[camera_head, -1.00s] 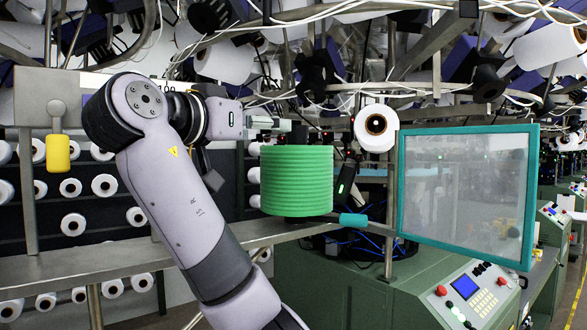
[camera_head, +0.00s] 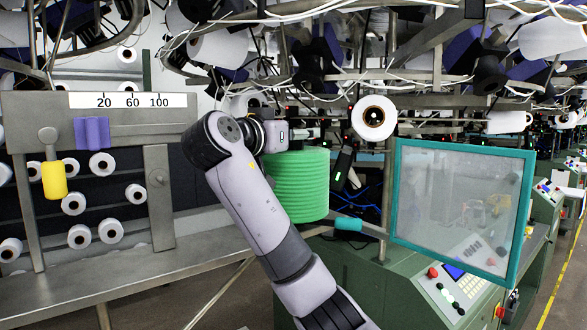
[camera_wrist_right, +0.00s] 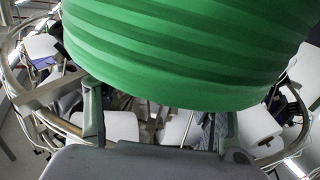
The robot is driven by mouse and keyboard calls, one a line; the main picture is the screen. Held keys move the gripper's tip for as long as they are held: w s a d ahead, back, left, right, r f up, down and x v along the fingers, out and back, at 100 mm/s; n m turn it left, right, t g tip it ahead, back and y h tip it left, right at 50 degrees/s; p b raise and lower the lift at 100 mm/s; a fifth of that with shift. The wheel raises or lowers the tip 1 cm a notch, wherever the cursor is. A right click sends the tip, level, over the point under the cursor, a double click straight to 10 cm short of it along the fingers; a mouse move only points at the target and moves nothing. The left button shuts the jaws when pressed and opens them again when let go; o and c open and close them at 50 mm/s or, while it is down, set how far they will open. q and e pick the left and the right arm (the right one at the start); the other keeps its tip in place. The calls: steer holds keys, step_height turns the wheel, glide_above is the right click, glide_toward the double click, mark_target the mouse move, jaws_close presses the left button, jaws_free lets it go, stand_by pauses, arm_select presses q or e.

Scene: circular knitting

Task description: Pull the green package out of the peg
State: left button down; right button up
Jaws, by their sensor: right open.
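The green package (camera_head: 305,187), a ribbed cylinder, stands upright beside the teal-tipped lever (camera_head: 348,223) in the head view. Any peg under or inside it is hidden. My right arm crosses in front of its left side. The package (camera_wrist_right: 190,50) fills the top of that view, close to the fingers; contact cannot be told. My left gripper is not in view.
A teal-framed clear panel (camera_head: 461,211) stands right of the package. A white yarn cone (camera_head: 374,117) is above right. A metal ledge (camera_head: 100,275) runs at left below a scale plate with yellow (camera_head: 54,180) and purple (camera_head: 91,133) sliders. Cables and cones crowd overhead.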

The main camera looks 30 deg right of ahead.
steer(key=shift+d, duration=0.25)
steer(key=shift+a, duration=0.1)
steer(key=shift+a, duration=0.1)
steer(key=shift+c, duration=0.4)
steer(key=shift+c, duration=0.6)
steer(key=c, duration=0.6)
jaws_close()
